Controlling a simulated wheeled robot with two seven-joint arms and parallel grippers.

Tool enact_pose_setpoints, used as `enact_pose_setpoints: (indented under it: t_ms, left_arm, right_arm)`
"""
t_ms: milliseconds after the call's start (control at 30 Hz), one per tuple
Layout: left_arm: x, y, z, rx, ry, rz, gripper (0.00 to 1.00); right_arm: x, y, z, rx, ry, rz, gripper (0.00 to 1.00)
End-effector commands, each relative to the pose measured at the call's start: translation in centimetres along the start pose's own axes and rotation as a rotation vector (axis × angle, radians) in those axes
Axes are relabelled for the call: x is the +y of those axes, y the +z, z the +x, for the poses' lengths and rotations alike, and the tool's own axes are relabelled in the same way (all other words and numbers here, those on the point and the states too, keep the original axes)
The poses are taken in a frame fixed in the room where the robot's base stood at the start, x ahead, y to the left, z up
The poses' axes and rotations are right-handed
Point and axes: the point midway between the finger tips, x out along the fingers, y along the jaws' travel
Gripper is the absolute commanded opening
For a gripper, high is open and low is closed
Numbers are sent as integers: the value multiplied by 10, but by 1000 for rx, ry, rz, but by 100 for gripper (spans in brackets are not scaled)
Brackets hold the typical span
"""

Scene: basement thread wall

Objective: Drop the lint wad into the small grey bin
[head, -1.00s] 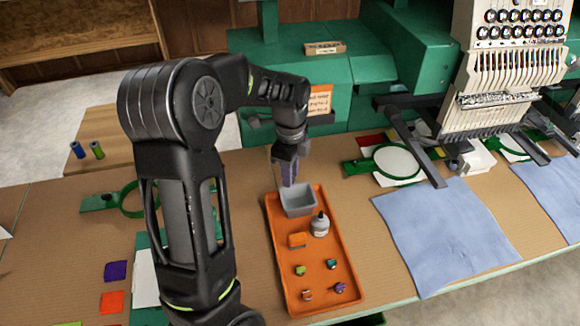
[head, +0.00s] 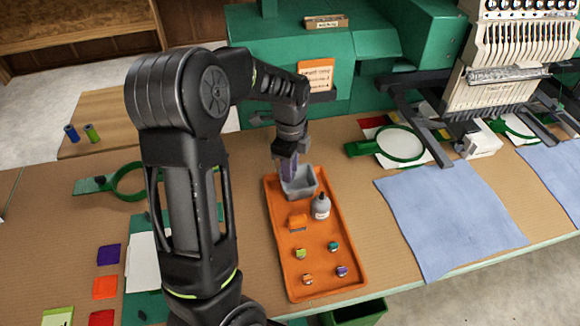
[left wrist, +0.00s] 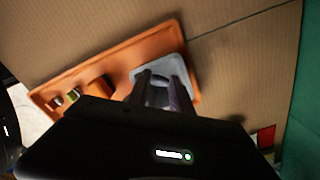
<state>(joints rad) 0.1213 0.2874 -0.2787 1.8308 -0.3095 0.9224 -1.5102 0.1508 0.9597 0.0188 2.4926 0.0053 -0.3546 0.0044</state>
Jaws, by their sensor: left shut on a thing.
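The small grey bin (head: 306,185) stands at the far end of the orange tray (head: 283,250). My left gripper (head: 290,174) points down at the bin, its fingers low over the opening and overlapping the bin's left side. In the left wrist view my left gripper's two fingers (left wrist: 159,88) reach over the pale grey bin (left wrist: 164,63). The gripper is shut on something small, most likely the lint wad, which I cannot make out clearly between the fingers. My right gripper is out of view.
A grey bottle (head: 321,207), an orange block (head: 297,222) and several small bobbins (head: 333,246) share the tray. The green machine (head: 355,75) stands behind. Blue cloth (head: 450,220) lies to the right. A green bin (head: 355,312) sits below the table edge.

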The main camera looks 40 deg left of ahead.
Motion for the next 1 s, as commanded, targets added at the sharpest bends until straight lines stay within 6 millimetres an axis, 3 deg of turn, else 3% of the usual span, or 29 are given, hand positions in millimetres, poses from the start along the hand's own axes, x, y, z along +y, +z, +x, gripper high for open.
enact_pose_setpoints:
  t_ms: [133,167,467,767,1000]
  left_arm:
    - [0,0,0,0,0,0,0]
    - [0,0,0,0,0,0,28]
    - [0,0,0,0,0,-1,51]
    - [0,0,-4,0,0,-1,51]
    - [0,0,-36,0,-2,-2,51]
  right_arm:
    - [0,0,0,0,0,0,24]
    - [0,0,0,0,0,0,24]
    - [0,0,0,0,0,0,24]
    - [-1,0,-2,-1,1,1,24]
    - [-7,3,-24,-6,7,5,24]
